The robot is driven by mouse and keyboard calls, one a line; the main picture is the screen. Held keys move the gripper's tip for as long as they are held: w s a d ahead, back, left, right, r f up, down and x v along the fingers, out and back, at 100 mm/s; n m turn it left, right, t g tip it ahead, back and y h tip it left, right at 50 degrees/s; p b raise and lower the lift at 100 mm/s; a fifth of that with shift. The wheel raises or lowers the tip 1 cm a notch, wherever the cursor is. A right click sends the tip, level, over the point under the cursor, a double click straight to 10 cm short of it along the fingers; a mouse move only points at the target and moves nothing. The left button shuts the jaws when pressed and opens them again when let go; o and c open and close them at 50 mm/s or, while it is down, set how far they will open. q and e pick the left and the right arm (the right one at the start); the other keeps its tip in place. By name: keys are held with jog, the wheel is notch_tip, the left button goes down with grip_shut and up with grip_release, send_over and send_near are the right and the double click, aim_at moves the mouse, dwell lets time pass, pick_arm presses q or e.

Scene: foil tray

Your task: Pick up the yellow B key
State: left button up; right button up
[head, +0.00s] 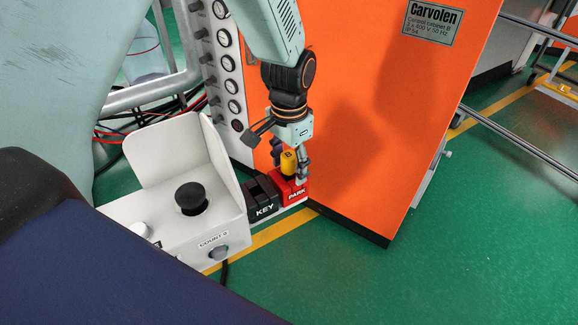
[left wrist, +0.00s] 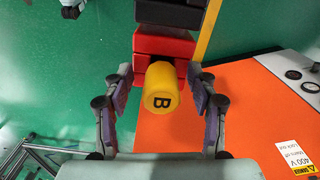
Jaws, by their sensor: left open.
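The yellow B key (head: 288,162) sits upright in the red PARK block (head: 297,195). In the left wrist view the yellow B key (left wrist: 160,88) shows its rounded top with a black B, in front of the red block (left wrist: 166,47). My left gripper (head: 290,170) is open, with one finger on each side of the key. In the left wrist view the left gripper's fingers (left wrist: 160,78) stand apart from the key, with a gap on both sides.
A black KEY block (head: 263,209) adjoins the red block. Left of it is a white control box (head: 185,235) with a black knob (head: 191,198). The orange cabinet (head: 390,110) stands close behind and to the right. Green floor is clear at lower right.

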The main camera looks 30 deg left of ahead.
pick_arm(q)
jog(key=shift+c, duration=1.3)
jog(key=shift+a, duration=0.15)
jog(key=c, duration=0.9)
grip_shut()
notch_tip(320, 180, up, 10)
jog(key=shift+r+p, duration=0.1)
jog(key=shift+p, duration=1.1)
notch_tip(320, 180, up, 5)
jog(key=p, duration=0.6)
jog(key=shift+r, duration=0.2)
